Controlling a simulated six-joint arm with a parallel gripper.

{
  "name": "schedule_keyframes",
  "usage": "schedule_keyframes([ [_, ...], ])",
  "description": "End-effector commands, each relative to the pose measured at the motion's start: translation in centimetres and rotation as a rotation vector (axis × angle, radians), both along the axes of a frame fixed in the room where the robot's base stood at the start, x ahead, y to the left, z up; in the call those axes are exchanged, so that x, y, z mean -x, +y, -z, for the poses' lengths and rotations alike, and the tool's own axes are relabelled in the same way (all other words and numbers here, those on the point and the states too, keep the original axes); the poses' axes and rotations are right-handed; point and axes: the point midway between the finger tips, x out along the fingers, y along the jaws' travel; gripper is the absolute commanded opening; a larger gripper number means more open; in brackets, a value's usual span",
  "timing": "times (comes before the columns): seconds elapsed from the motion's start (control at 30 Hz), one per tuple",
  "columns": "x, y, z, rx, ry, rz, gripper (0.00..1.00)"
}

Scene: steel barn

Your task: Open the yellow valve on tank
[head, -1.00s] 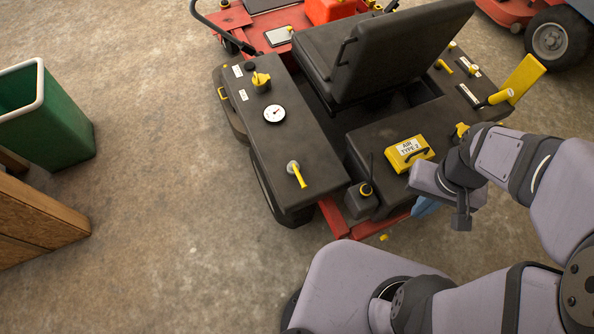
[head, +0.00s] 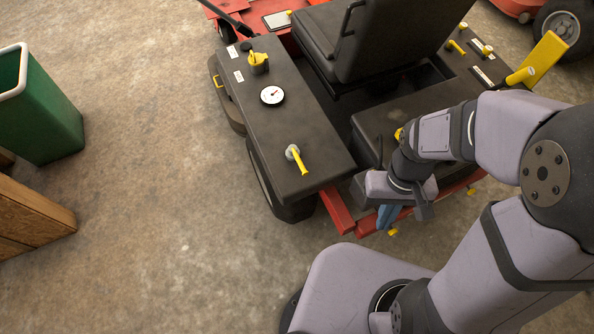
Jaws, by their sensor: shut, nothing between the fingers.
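The yellow valve (head: 299,159) is a short lever on a round metal fitting. It sits on the top of the black tank (head: 290,125) near its front end, and the lever points toward the lower right. My gripper (head: 388,217) has bluish fingers pointing down, shut and empty. It is to the right of the valve, apart from it, over the red frame at the front of the machine. The wrist partly covers the fingers.
A round gauge (head: 272,95) and a yellow cap (head: 258,62) are on the same tank. A black seat (head: 350,40) stands to its right. A green bin (head: 45,115) and a wooden box (head: 30,220) are at left. Concrete floor between is clear.

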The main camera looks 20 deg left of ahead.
Motion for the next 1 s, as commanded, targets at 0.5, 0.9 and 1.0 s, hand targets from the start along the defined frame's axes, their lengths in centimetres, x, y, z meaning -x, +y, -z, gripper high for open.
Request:
schedule_keyframes([
  [0.5,-7.2,13.8,15.9,-0.084,0.023,-0.285,0.0],
  [0.9,-14.6,24.2,12.6,-0.349,-0.075,-0.886,0.0],
  [1.0,-15.6,25.7,11.0,-0.403,-0.11,-1.054,0.0],
])
